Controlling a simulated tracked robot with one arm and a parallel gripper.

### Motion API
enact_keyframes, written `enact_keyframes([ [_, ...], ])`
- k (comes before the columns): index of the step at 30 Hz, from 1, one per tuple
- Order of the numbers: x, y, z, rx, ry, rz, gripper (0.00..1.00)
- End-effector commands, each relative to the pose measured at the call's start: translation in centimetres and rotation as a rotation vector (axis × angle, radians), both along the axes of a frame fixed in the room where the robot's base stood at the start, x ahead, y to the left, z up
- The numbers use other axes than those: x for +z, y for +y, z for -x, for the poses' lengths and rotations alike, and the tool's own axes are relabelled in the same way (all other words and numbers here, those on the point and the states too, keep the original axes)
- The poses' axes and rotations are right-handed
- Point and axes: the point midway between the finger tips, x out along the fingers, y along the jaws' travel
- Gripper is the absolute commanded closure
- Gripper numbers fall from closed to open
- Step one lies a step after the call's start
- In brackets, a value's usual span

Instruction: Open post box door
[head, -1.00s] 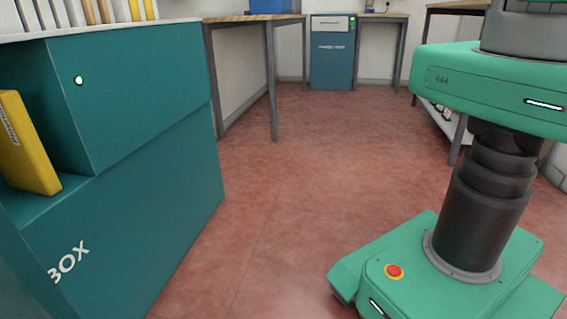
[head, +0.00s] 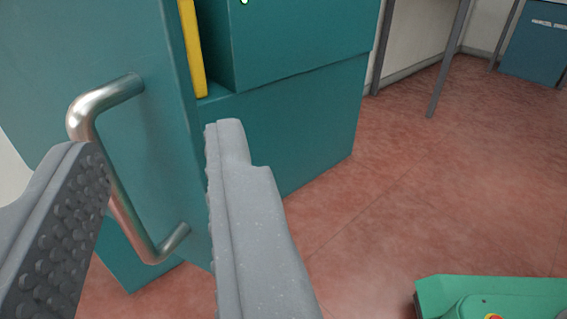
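The teal post box door (head: 160,130) fills the left of the head view and stands swung out from the box. Its curved metal handle (head: 122,205) is fixed to the door face. My gripper (head: 160,150) is open, with one grey finger on each side of the handle; I cannot tell whether either finger touches it. The left finger overlaps part of the handle. The teal post box (head: 300,130) is behind the door, and a yellow parcel (head: 194,50) shows partly in its opening, the rest hidden by the door.
My green base shows at the lower right. Red floor (head: 400,200) is clear to the right of the box. A grey table leg (head: 449,60) and a blue-teal cabinet (head: 535,45) stand at the back right.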

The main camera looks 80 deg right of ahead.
Motion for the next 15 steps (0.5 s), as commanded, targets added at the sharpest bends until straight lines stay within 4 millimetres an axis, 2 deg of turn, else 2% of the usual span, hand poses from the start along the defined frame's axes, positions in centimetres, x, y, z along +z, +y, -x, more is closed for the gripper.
enact_keyframes([
  [11, 0.04, -0.04, 0.56, -0.001, 0.000, -0.001, 0.71],
  [12, 0.04, -0.04, 0.55, -0.001, 0.000, -0.001, 0.74],
  [15, 0.31, -0.04, 0.22, 0.006, -0.006, -0.007, 1.00],
])
